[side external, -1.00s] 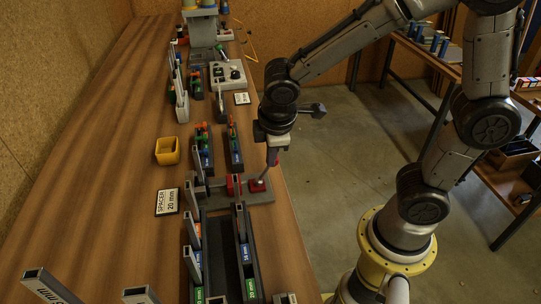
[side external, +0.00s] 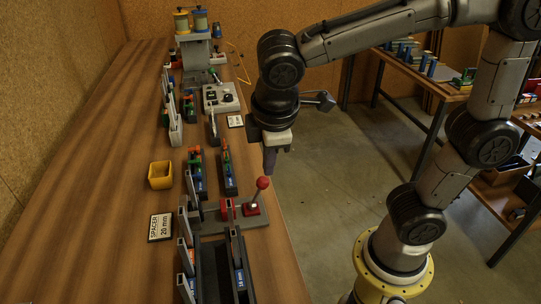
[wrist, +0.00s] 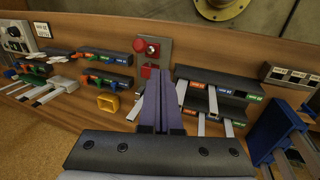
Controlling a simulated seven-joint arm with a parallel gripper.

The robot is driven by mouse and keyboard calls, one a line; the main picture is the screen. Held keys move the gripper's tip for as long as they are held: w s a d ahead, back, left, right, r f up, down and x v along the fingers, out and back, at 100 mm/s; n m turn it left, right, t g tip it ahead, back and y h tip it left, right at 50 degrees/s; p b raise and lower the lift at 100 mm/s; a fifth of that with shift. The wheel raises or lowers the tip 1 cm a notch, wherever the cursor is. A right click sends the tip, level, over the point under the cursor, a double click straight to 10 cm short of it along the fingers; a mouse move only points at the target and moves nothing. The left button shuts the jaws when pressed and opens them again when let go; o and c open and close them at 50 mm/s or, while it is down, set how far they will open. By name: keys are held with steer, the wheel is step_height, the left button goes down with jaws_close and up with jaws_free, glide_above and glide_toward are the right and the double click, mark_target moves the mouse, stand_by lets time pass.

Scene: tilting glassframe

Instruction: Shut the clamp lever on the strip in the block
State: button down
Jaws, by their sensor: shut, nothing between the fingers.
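The clamp lever has a red ball knob (side external: 262,183) on a thin stem above a red base (side external: 252,208). It stands up, leaning slightly right in the side view; the knob also shows in the wrist view (wrist: 139,42). Left of it is the red clamp block (side external: 227,209) on a grey plate; a pale strip appears at the block, but how it sits is too small to tell. My gripper (side external: 269,170) is shut and empty, pointing down just above the knob in the side view. In the wrist view its fingers (wrist: 160,75) partly cover the clamp block.
Dark racks with labelled strips (side external: 240,265) stand in front of the clamp, and racks with coloured pieces (side external: 227,170) behind it. A yellow bin (side external: 160,175) and a "SPACER 20 mm" card (side external: 160,227) lie left. The right bench edge is close to the lever.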

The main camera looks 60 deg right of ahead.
step_height(320, 180, up, 4)
steer(key=w+a+n+g, duration=0.1)
steer(key=w+a+n, duration=0.1)
steer(key=w, duration=0.1)
steer(key=g, duration=0.2)
glide_above(258, 192)
steer(key=a, duration=0.2)
steer(key=a+x, duration=0.2)
steer(key=x, duration=1.1)
steer(key=shift+w+f, duration=0.3)
steer(key=shift+w, duration=0.4)
